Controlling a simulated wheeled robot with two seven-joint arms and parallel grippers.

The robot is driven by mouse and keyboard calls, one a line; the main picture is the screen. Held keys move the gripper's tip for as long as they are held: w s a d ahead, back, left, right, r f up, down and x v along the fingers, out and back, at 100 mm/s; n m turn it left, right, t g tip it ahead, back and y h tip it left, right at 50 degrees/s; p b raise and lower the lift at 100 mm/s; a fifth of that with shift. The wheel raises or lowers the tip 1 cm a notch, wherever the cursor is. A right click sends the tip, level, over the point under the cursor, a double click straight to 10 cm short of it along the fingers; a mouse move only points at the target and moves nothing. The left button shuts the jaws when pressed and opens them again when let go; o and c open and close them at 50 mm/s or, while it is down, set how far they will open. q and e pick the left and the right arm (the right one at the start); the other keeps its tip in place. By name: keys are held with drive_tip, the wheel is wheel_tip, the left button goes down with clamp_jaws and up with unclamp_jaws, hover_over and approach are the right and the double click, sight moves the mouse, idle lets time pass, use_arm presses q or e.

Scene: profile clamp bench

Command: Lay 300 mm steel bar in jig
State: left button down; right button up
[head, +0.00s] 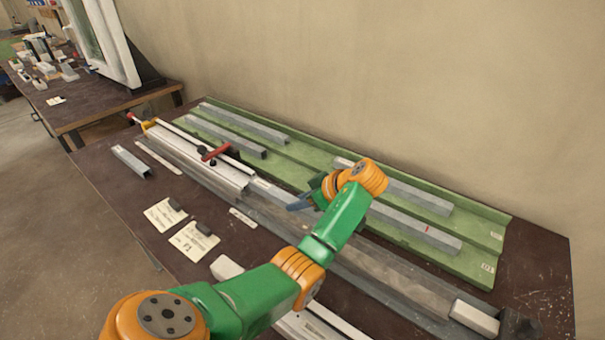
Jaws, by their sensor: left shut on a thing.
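My left gripper (304,201) is low over the long grey jig (370,262), near its middle. Its fingers are shut on a grey steel bar (268,190), which shows to the left of the fingers, beside the end of the white rail (228,178). My wrist and arm hide the rest of the bar, so I cannot tell whether it touches the jig bed. A red-handled clamp (216,153) stands on the white rail. My right gripper is not in view.
A green rack (470,262) behind the jig holds several grey bars (410,222). A pale block (474,318) sits at the jig's right end. A short bar (131,162) and paper notes (194,241) lie on the bench front. A second bench stands at far left.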

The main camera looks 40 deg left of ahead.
sight(311, 210)
use_arm(q)
drive_tip(key=f, duration=0.2)
drive_tip(key=f+p, duration=0.1)
drive_tip(key=shift+w+d+f, duration=0.15)
drive_tip(key=shift+d+f, duration=0.1)
drive_tip(key=shift+f, duration=0.15)
drive_tip(key=shift+f+b, duration=0.15)
drive_tip(key=shift+b, duration=0.15)
drive_tip(key=c, duration=0.5)
unclamp_jaws()
drive_tip(key=shift+d+r, duration=0.1)
drive_tip(key=shift+r, duration=0.35)
drive_tip(key=v, duration=0.4)
drive_tip(key=shift+w+d+r, duration=0.1)
drive_tip(key=shift+d, duration=0.1)
drive_tip(key=p+v, duration=0.1)
drive_tip(key=v, duration=0.6)
drive_tip(key=shift+r, duration=0.2)
